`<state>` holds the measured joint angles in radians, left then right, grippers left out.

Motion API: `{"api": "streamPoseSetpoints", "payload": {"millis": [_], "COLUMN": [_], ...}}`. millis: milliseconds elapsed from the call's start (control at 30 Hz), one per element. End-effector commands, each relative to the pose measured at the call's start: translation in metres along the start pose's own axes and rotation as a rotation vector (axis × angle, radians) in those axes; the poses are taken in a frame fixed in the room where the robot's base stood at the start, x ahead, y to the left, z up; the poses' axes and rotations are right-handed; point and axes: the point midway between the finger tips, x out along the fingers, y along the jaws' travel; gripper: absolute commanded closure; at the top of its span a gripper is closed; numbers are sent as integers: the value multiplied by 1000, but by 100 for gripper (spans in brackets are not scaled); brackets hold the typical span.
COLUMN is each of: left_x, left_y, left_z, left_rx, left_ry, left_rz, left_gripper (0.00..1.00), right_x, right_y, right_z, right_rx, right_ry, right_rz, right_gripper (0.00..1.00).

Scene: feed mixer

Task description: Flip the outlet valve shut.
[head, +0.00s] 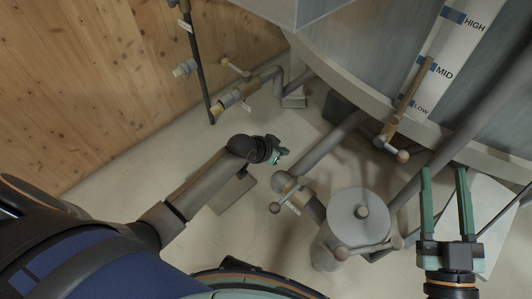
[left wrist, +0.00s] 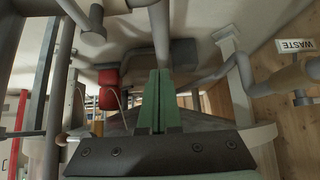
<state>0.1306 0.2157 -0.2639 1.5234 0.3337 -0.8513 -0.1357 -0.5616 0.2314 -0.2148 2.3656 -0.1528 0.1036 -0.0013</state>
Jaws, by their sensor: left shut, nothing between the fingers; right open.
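Several valves show in the head view, and I cannot read a label that marks one as the outlet valve. One valve (head: 284,184) sits on the grey pipe at the centre, with a round-ended lever (head: 275,208) and a small white tag. Another brass-fitted valve (head: 230,98) sits on the pipe near the wooden wall. My left gripper (head: 277,158) is shut and empty, between these two valves and just above the centre one in the picture, apparently apart from it. Its green fingers meet in the left wrist view (left wrist: 156,85). My right gripper (head: 445,172) is open and empty at the right.
A large grey tank (head: 350,50) with a level gauge (head: 440,60) fills the upper right. A lidded grey cylinder (head: 357,218) stands between the grippers. A WASTE label (left wrist: 296,45) and a red object (left wrist: 108,76) show in the left wrist view. Pipes crowd the middle.

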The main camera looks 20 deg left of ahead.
Motion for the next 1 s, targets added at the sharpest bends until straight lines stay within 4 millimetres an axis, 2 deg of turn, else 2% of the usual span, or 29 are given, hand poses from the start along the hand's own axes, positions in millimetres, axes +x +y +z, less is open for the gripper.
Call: {"api": "streamPoseSetpoints", "payload": {"millis": [33, 133, 800, 1000], "left_x": [-15, -35, -123, -147], "left_y": [-1, -1, 34, 41], "left_z": [-3, -3, 0, 0], "left_rx": [2, 1, -53, -67], "left_ry": [-1, -1, 29, 37], "left_rz": [-1, -1, -14, -20], "left_gripper": [100, 100, 100, 100], "right_x": [3, 6, 36, 42], "right_y": [3, 5, 27, 32], "right_z": [-11, -20, -113, -134], "right_rx": [0, 0, 0, 0], "right_ry": [0, 0, 0, 0], "right_rz": [0, 0, 0, 0], "right_gripper": [50, 50, 50, 50]}}
